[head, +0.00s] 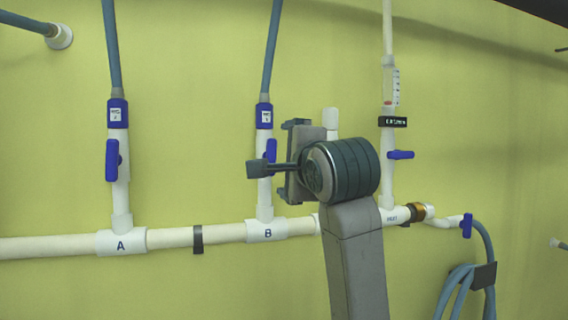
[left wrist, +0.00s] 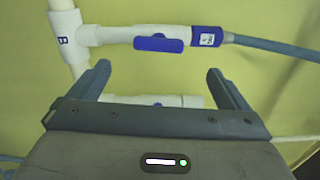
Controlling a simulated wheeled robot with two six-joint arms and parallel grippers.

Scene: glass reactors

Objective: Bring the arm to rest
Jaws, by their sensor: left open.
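My left gripper (head: 289,160) is raised in front of the wall piping, close to branch B, with my arm coming up from below. In the left wrist view its two fingers (left wrist: 158,72) are spread wide with nothing held between them. The blue handle of valve B (head: 271,150) is partly hidden behind the gripper. In the left wrist view that handle (left wrist: 158,44) lies along its white pipe, beyond the fingertips and apart from them. My right gripper is not in view.
A white horizontal pipe (head: 170,238) runs along the yellow-green wall. Valve A (head: 112,160) is at left. The inlet branch has a blue handle (head: 401,155) turned across its pipe. A coiled blue hose (head: 460,285) hangs at lower right. A short white capped stub (head: 330,120) stands behind the gripper.

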